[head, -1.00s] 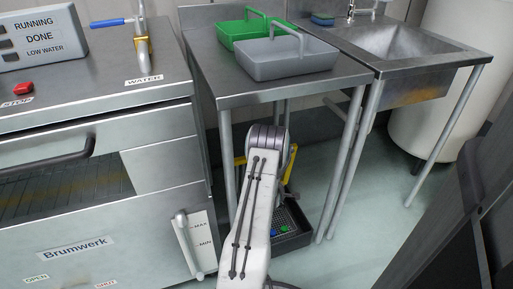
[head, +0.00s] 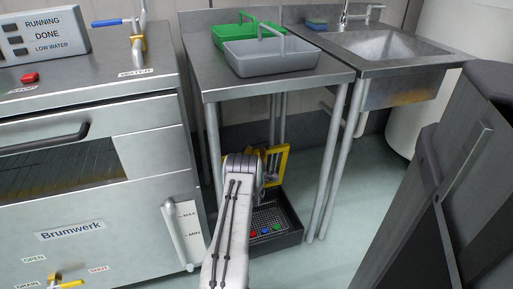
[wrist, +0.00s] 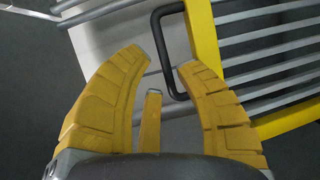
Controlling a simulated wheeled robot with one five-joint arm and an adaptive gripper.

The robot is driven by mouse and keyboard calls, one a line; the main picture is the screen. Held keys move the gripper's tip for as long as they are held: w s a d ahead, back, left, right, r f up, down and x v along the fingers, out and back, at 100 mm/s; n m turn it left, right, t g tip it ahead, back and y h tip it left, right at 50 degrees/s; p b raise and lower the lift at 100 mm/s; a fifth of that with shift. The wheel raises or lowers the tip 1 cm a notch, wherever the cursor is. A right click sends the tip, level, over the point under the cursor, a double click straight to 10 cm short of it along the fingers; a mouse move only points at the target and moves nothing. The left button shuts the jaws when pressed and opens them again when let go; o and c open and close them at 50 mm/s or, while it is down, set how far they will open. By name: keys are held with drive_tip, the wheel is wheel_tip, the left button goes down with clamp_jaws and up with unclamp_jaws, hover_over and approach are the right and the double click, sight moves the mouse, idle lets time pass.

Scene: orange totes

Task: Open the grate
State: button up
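The grate in the wrist view is a yellow frame (wrist: 203,35) with grey bars (wrist: 265,50) and a dark loop handle (wrist: 164,45). In the head view, a yellow frame (head: 281,163) shows under the middle table, beyond my arm. My gripper is mostly hidden there behind my arm.
A dark tray (head: 291,239) with small red, blue and green pieces lies on the floor under the table. Table legs (head: 329,165) stand close by. The Brumwerk machine (head: 115,215) is at left, a dark panel (head: 435,190) at right.

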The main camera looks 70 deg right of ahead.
sight(257, 145)
drive_tip(key=shift+b+x, duration=2.65)
drive_tip(key=shift+x, duration=0.3)
clamp_jaws()
